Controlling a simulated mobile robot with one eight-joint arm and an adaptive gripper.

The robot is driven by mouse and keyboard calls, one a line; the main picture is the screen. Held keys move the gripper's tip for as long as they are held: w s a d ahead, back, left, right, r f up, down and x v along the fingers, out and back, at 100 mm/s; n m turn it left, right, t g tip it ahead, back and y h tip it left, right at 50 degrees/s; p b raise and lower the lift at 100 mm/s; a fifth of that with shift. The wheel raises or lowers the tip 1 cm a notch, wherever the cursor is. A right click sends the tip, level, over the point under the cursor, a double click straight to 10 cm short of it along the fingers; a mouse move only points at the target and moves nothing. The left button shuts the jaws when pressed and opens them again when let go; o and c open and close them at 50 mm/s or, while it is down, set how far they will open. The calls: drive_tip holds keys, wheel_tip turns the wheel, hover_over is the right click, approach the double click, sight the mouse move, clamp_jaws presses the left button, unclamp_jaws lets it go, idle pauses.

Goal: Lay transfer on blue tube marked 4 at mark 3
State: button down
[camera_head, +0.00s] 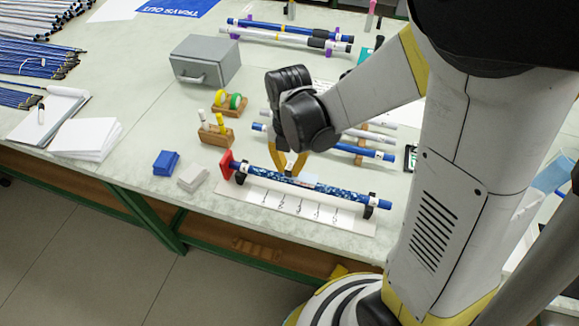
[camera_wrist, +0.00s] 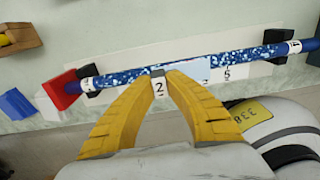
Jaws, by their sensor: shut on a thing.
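The blue tube (camera_head: 340,193) has a white-speckled middle and lies level in black holders on a white board. It also crosses the wrist view (camera_wrist: 125,77), with a white label near each end; the right label looks like 4. A red stop (camera_head: 226,165) is at its left end. A pale blue sheet, seemingly the transfer (camera_wrist: 195,70), reaches right from the fingertips over the tube. I cannot tell whether it touches. A 5 shows on the board; mark 3 is not readable.
The white board (camera_head: 225,192) sits near the table's front edge. Blue and grey blocks (camera_head: 166,163) lie left of it. A tape holder (camera_head: 230,103) and a second tube rack (camera_head: 361,150) stand behind. The table between the blocks and notepads is clear.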

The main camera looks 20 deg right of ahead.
drive_tip(key=shift+r+p, duration=1.9)
drive_tip(key=shift+r, duration=0.85)
